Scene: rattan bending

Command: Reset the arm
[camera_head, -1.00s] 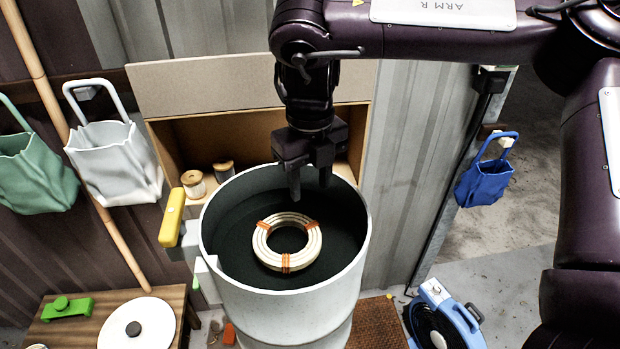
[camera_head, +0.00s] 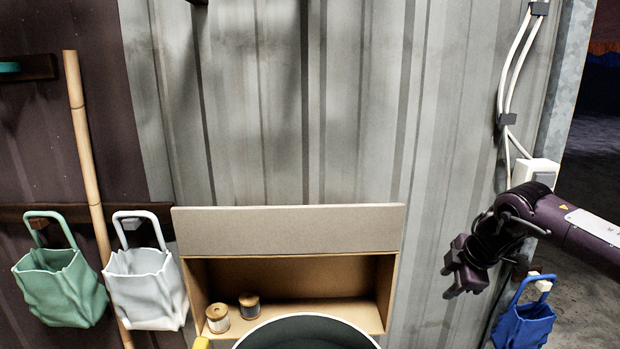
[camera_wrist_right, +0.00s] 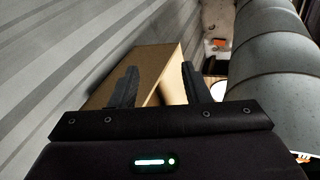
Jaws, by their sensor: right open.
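My right gripper (camera_head: 462,282) is at the right of the head view, in front of the metal wall and left of the blue bag. It is open and empty, and its two apart fingers also show in the right wrist view (camera_wrist_right: 160,88). My left gripper is in no view. The big pot (camera_head: 305,322) shows only its rim and dark inside at the bottom of the head view. What lies inside it is out of sight.
A wooden shelf box (camera_head: 290,230) with two thread spools (camera_head: 218,318) is on the wall behind the pot. Green (camera_head: 60,288), white (camera_head: 147,288) and blue (camera_head: 524,325) bags hang at the sides. The grey wall (camera_head: 300,100) above is bare.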

